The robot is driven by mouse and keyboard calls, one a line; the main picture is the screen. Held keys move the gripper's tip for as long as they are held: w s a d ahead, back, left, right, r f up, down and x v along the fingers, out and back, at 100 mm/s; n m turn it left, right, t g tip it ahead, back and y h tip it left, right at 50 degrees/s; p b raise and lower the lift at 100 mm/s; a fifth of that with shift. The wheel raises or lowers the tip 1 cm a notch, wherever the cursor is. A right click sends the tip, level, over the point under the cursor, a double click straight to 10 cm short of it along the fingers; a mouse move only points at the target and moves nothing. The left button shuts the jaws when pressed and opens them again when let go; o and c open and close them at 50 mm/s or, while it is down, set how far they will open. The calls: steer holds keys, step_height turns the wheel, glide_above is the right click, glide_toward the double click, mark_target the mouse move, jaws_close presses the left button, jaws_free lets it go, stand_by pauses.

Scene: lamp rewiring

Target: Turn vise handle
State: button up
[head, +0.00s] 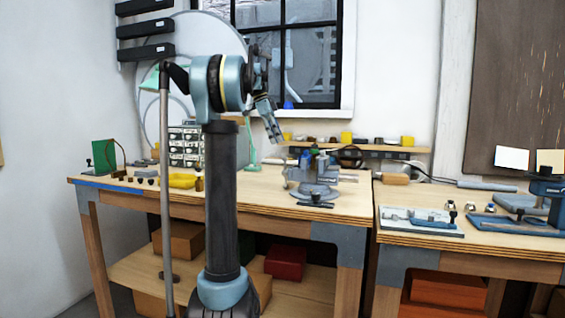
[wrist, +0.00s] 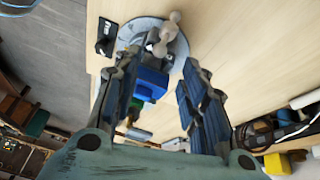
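A pale bar with rounded ends, seemingly the vise handle (wrist: 166,36), lies over the base there. My gripper (head: 274,132) is above and left of the vise in the head view, pointing down. In the wrist view my gripper (wrist: 160,65) has its fingers spread with nothing held; the handle is ahead of the fingertips, apart from them.
A green lamp (head: 250,150) and a drawer cabinet (head: 186,146) stand behind my arm. A yellow tray (head: 183,181) is on the left bench. A low shelf (head: 360,147) holds small items behind the vise. The right bench has a blue-and-white fixture (head: 422,220).

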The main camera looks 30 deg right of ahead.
mark_target(285, 160)
steer(key=x, duration=1)
steer(key=shift+a, duration=0.1)
jaws_close()
